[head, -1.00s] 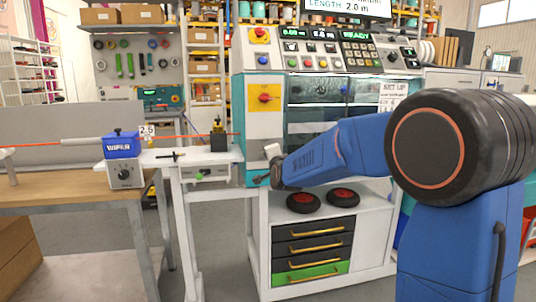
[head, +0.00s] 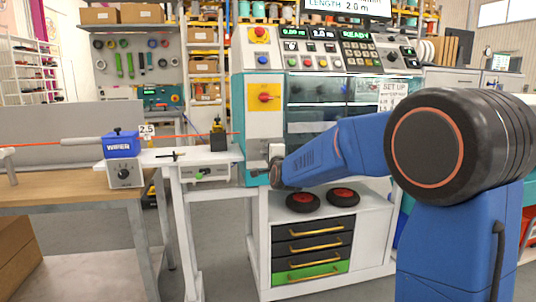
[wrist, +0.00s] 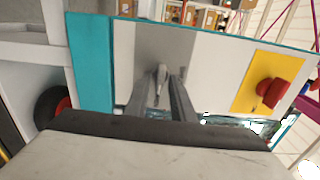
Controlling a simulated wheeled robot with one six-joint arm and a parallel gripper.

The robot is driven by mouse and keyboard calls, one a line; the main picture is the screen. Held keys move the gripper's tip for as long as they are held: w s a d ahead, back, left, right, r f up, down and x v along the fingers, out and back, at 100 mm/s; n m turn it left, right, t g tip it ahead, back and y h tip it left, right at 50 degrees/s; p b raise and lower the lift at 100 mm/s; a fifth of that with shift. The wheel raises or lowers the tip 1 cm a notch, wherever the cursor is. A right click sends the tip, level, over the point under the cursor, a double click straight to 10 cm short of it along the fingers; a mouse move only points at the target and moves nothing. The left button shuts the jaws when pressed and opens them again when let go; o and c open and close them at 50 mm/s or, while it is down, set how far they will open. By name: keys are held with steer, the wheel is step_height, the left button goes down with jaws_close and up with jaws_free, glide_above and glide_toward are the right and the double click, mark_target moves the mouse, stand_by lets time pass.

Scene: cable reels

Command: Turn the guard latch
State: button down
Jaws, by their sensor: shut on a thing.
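The guard latch (wrist: 161,76) is a small pale lever on a grey plate (wrist: 165,42) on the machine's white front panel. In the wrist view my gripper (wrist: 159,88) has its two grey fingers on either side of the lever, shut on it. In the head view my gripper (head: 276,152) is at the left of the machine front, just below the yellow panel (head: 264,115). The lever is too small and covered to make out there. The clear guard window (head: 318,90) is to the right of the yellow panel.
A red rotary switch (wrist: 270,92) sits on the yellow panel near my gripper. Two black and red wheels (head: 342,195) lie on the shelf below my arm, above a drawer unit (head: 314,244).

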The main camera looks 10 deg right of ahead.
steer(key=shift+f, duration=0.1)
steer(key=c, duration=1.8)
jaws_free()
steer(key=shift+c, duration=0.2)
steer(key=s, duration=1.7)
steer(key=shift+s, duration=0.25)
steer(key=s+d+f+n+g, duration=0.2)
steer(key=s+f+n+g, duration=0.2)
steer(key=s, duration=0.9)
steer(key=s+d+f+n+g, duration=0.2)
steer(key=s+f+n+g, duration=0.2)
steer(key=s+f+n, duration=0.4)
steer(key=s+d+f+n+g, duration=0.2)
steer(key=s+f+n+g, duration=0.3)
steer(key=s, duration=1.3)
step_height(320, 180, down, 2)
steer(key=shift+d+f+n, duration=0.25)
steer(key=shift+d+n, duration=0.1)
steer(key=shift+n, duration=0.25)
